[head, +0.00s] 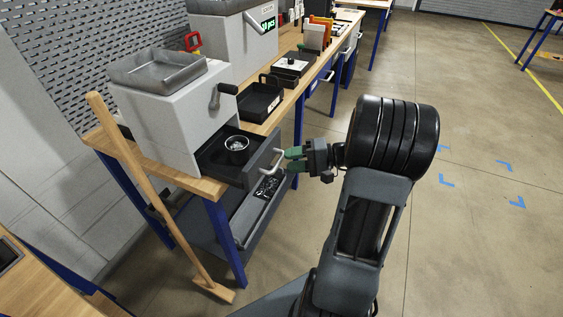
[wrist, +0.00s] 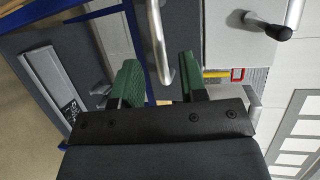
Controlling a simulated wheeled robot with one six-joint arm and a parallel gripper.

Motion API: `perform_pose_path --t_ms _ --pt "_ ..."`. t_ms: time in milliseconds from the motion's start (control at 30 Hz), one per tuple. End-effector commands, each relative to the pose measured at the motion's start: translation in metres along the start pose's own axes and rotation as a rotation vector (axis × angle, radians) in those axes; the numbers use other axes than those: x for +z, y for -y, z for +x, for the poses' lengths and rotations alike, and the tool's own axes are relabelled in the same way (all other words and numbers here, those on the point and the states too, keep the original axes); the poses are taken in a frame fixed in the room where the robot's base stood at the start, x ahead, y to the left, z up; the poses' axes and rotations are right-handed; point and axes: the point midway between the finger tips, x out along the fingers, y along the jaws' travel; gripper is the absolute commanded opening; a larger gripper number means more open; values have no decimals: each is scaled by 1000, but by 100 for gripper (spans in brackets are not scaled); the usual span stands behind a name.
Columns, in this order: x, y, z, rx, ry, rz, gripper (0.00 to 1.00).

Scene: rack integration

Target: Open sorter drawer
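The white sorter (head: 170,115) with a grey hopper on top stands at the near end of the bench. A dark grey drawer (head: 262,160) with a silver bar handle (head: 272,163) faces my arm below it. A dark tray with a round metal ring (head: 236,143) shows in front of the sorter. My gripper (head: 294,159) has green fingertips and is open at the handle. In the wrist view the handle (wrist: 160,45) runs between the two spread fingers (wrist: 160,82). I cannot tell whether either finger touches it.
A sorter crank (head: 228,89) sticks out above the tray. A black bin (head: 262,102) and a second white machine (head: 232,45) stand farther along the bench. A wooden T-shaped stick (head: 140,175) leans on the near bench end. The floor on the right is clear.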

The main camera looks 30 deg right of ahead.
Motion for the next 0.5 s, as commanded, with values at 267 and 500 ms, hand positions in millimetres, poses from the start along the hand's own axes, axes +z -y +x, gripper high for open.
perform_pose_path --t_ms 267,500 --pt "0 -1 -57 1 -4 0 39" --pt "0 -1 -88 0 -1 0 39"
